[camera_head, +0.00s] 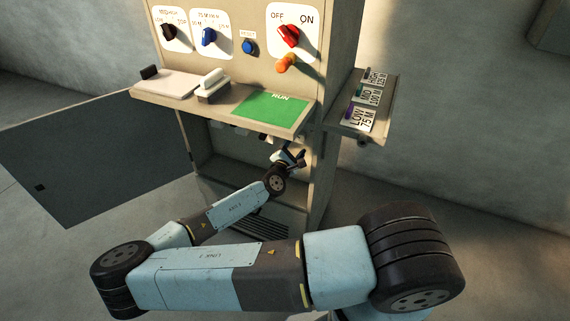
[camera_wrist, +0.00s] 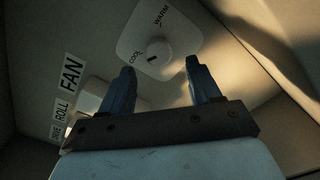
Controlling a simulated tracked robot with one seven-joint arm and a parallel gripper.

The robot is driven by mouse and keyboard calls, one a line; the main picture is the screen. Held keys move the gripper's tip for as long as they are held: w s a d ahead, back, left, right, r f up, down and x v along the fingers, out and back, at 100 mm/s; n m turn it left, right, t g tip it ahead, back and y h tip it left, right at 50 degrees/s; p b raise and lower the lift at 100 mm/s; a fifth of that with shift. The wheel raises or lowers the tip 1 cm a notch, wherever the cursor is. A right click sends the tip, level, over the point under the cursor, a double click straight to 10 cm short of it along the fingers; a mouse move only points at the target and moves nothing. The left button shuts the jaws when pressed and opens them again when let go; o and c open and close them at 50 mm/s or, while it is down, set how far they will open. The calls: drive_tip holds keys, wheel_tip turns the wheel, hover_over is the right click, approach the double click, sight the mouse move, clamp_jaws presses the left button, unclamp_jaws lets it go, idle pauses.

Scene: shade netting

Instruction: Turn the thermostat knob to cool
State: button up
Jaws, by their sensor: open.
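The thermostat knob (camera_wrist: 157,50) is a small white round knob on a pale rounded plate (camera_wrist: 134,38) in the wrist view. COOL is printed at the plate's lower left and WARM at its upper right. A short dark mark shows on the knob's lower left part; its exact setting is hard to tell. My gripper (camera_wrist: 160,70) is open and empty, its two blue fingers pointing towards the plate. The knob appears between and beyond the fingertips, with no contact visible. In the head view my gripper (camera_head: 291,158) is inside the cabinet's lower opening, where the knob is hidden.
FAN, ROLL and DRIVE labels (camera_wrist: 68,85) are left of the plate. Above the opening, a shelf (camera_head: 225,102) carries a green RUN card (camera_head: 270,110). The panel above has a red OFF/ON knob (camera_head: 289,36). An open dark door (camera_head: 90,155) stands left; a side shelf (camera_head: 350,115) juts right.

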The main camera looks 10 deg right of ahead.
drive_tip(key=v, duration=0.9)
drive_tip(key=shift+s+a, duration=0.2)
drive_tip(key=shift+s, duration=0.1)
idle(0.5)
